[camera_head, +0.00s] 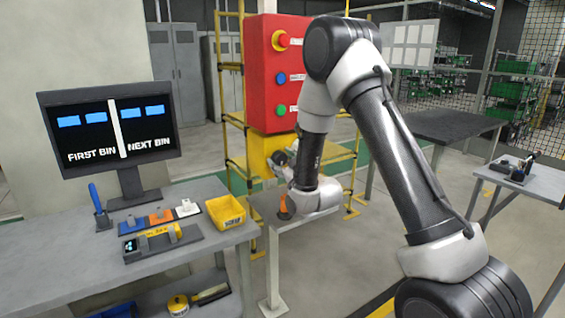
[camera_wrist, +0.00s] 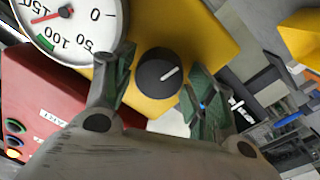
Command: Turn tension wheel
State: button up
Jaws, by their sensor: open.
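The tension wheel, a round black knob (camera_wrist: 158,76) with a white pointer line, sits on a yellow housing (camera_wrist: 205,35) in the wrist view. My gripper (camera_wrist: 162,72) is open, with one green-padded finger on each side of the knob. I cannot tell whether either finger touches it. A white round gauge (camera_wrist: 95,15) fills the upper left. Its red needle points near 150, outside the green band by 100. In the head view the yellow housing (camera_head: 257,150) is below the red panel, and my wrist hides the knob.
A red control panel (camera_head: 275,75) with several buttons stands above the housing. A workbench (camera_head: 60,262) with a monitor (camera_head: 110,135) and yellow bin (camera_head: 225,212) is at left.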

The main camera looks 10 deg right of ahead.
jog(key=v, duration=0.7)
jog(key=shift+s, duration=0.2)
jog(key=shift+d+f, duration=0.1)
jog(key=s+d+f+m+g+h, duration=0.1)
jog(key=s+f+g, duration=0.1)
jog(key=f+g, duration=0.35)
jog(key=s+f+m+g+h, duration=0.1)
jog(key=s+f+g, duration=0.15)
jog(key=f, duration=0.65)
jog(key=s+d+m+g+h, duration=0.1)
jog(key=s+d+g, duration=0.2)
jog(key=s, duration=0.3)
jog(key=s+d+r+m+g+h, duration=0.1)
jog(key=s+d+r, duration=0.3)
jog(key=s+r, duration=0.9)
jog(key=s+d+r+m+g, duration=0.1)
jog(key=s+d+r+m, duration=0.2)
jog(key=s+r, duration=1)
jog(key=shift+s+d+r+m+h, duration=0.35)
jog(key=shift+d+m+h, duration=0.05)
jog(key=shift+d, duration=0.65)
